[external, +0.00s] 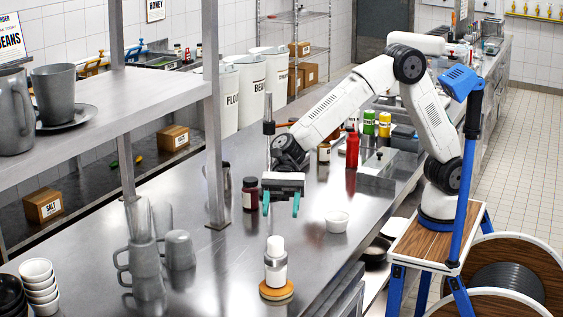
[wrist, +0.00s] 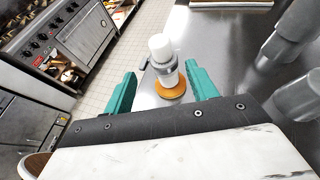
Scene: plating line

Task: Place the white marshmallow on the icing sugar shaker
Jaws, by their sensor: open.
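The white marshmallow (external: 276,246) stands upright on top of the icing sugar shaker (external: 276,270), a grey-banded cylinder with a pale label. The shaker stands on a round orange-brown disc (external: 276,292) near the counter's front edge. In the wrist view the marshmallow (wrist: 160,46) shows on the shaker (wrist: 167,72), beyond and between my fingertips. My gripper (external: 281,206) has its two teal fingers spread, pointing down, with nothing between them. It hangs above the counter, higher than the marshmallow and apart from it.
Grey mugs (external: 145,255) stand left of the shaker, and a dark jar (external: 250,193) is behind my gripper. A white ramekin (external: 337,221) is to the right. A shelf post (external: 213,130) rises at the left. The counter between shaker and ramekin is clear.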

